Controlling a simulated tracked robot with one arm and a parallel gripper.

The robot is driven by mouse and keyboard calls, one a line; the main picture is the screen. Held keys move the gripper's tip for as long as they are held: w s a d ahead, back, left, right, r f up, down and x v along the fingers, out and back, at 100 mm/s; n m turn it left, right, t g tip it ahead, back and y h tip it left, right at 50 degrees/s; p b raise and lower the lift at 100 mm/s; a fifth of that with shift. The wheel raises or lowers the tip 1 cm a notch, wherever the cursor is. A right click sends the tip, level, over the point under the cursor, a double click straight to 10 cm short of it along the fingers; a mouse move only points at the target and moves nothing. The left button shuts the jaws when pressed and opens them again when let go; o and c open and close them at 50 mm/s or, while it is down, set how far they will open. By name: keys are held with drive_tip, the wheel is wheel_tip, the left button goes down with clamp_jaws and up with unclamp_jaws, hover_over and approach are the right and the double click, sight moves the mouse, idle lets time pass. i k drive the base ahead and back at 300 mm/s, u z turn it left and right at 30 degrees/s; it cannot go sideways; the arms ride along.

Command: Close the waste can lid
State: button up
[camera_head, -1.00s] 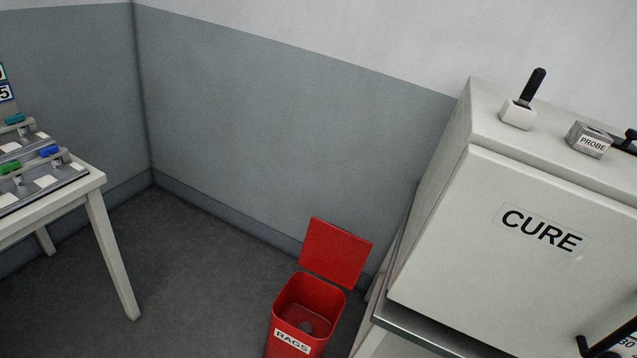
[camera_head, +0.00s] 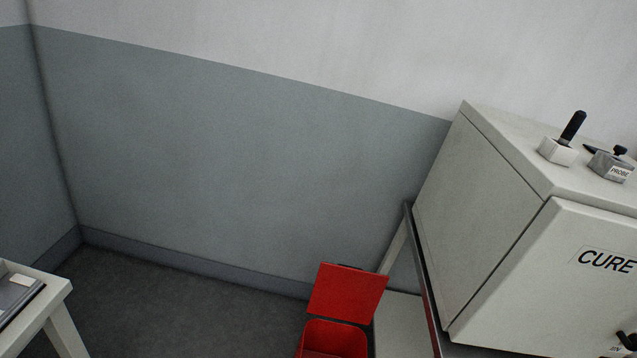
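The red waste can (camera_head: 333,340) stands on the floor at the bottom of the head camera view, and the lower frame edge cuts off most of it. Its red lid (camera_head: 347,293) stands open, raised at the back of the can on the wall side. The can's front and its label are out of view. My gripper is not in view.
A grey cabinet marked CURE (camera_head: 540,270) sits on a metal-edged stand (camera_head: 423,285) close to the right of the can. A holder with a black-handled tool (camera_head: 558,150) and a PROBE block (camera_head: 612,166) are on top. A white table (camera_head: 52,290) is at lower left. Floor between is clear.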

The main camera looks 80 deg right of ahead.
sight(352, 293)
drive_tip(key=i, duration=1.95)
drive_tip(key=z, duration=3.8)
drive_tip(key=i, duration=1.05)
drive_tip(key=u, duration=0.05)
